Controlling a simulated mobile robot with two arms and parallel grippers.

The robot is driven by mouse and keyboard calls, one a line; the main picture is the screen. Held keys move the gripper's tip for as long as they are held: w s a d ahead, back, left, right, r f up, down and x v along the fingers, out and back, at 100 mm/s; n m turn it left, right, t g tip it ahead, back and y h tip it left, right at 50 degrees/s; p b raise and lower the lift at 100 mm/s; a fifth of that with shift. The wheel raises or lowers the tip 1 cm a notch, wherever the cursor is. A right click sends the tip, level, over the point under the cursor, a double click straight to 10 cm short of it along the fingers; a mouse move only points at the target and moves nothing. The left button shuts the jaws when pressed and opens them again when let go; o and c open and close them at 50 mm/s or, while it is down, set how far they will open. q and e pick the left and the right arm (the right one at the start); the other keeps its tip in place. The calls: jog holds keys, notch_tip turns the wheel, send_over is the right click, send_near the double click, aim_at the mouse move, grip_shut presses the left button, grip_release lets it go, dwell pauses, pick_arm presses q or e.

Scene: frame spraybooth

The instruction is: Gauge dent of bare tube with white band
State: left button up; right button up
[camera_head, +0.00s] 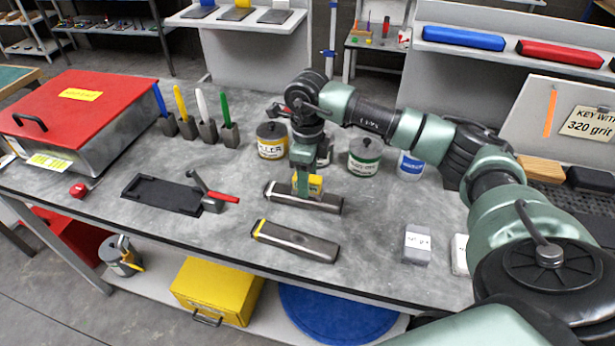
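A bare grey metal tube (328,203) lies on the bench under my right gripper; its left end has a pale band, small in this view. A second grey tube (310,246) lies nearer the front edge, with a yellow band near its left end. My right gripper (305,186) points down over the middle of the far tube. It appears shut on a small yellow block (315,185), probably a gauge, partly hidden by the fingers. The block is at the tube's top; I cannot tell whether they touch. My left gripper is not in view.
A red-lidded case (85,100) and several coloured pens in holders (207,132) stand at left. A black tray (160,195) and a red-handled tool (212,195) lie left of the tubes. Cans (272,140) stand behind. A grey block (417,245) is at right.

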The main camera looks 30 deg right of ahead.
notch_tip(320, 180, up, 8)
jog(key=shift+f+b, duration=0.1)
jog(key=shift+b, duration=0.8)
